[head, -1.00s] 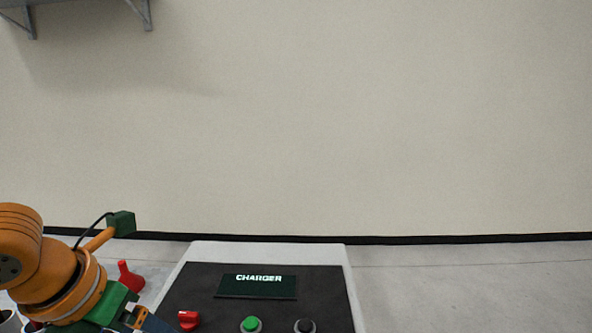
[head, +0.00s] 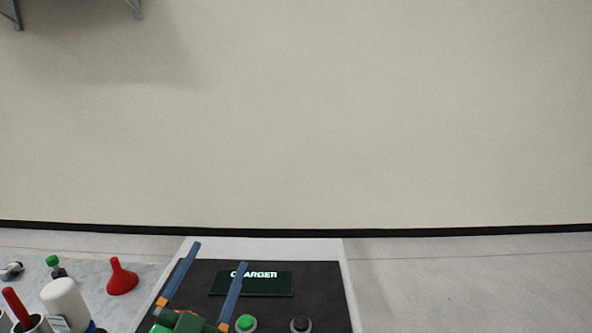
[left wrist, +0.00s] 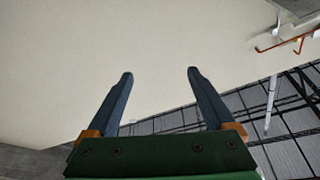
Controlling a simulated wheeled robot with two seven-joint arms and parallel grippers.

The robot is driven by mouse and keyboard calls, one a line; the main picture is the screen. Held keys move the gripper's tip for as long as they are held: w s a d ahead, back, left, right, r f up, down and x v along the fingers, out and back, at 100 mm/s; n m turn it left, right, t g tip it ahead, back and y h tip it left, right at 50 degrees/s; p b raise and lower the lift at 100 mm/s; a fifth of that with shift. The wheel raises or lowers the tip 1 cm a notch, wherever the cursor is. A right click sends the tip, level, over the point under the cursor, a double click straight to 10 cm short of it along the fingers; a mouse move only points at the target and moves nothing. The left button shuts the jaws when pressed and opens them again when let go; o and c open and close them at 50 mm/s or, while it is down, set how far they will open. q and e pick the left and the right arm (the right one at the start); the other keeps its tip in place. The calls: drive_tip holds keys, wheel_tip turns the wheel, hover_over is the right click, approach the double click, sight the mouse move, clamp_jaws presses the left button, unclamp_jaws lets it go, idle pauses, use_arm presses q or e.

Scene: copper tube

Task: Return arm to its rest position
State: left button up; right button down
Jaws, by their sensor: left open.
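My left gripper (head: 218,255) is at the bottom of the head view, in front of the charger panel (head: 322,285). Its two blue fingers stand apart with nothing between them. In the left wrist view the same fingers (left wrist: 160,78) are spread and empty, with a plain wall and a ribbed ceiling beyond them. The rest of the left arm is hidden below the head view's lower edge. My right gripper is not in view.
A green button (head: 246,323) and a black button (head: 301,324) sit on the panel. Left of it, a red funnel (head: 122,278), a white bottle (head: 66,303) and a green-capped bottle (head: 55,266) stand on a grey surface.

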use_arm(q)
drive_tip(key=s+a+f+n+g+y, duration=0.25)
drive_tip(key=s+f+g, duration=0.2)
drive_tip(key=f, duration=0.65)
drive_tip(key=s+a+f+n+g+y, duration=0.25)
drive_tip(key=f+g, duration=0.25)
drive_tip(key=f, duration=0.5)
drive_tip(key=s+d+f+n+g+h, duration=0.1)
drive_tip(key=s+f+g, duration=0.8)
drive_tip(key=s, duration=0.7)
wheel_tip(320, 180, down, 22)
drive_tip(key=s+b, duration=0.2)
drive_tip(key=b, duration=0.1)
drive_tip(key=s+a+f+g+b, duration=0.1)
drive_tip(key=s+a+f, duration=0.1)
drive_tip(key=s+f, duration=0.8)
drive_tip(key=shift+s+f, duration=0.35)
drive_tip(key=shift+s, duration=0.25)
drive_tip(key=shift+w+g, duration=0.1)
drive_tip(key=shift+g, duration=0.15)
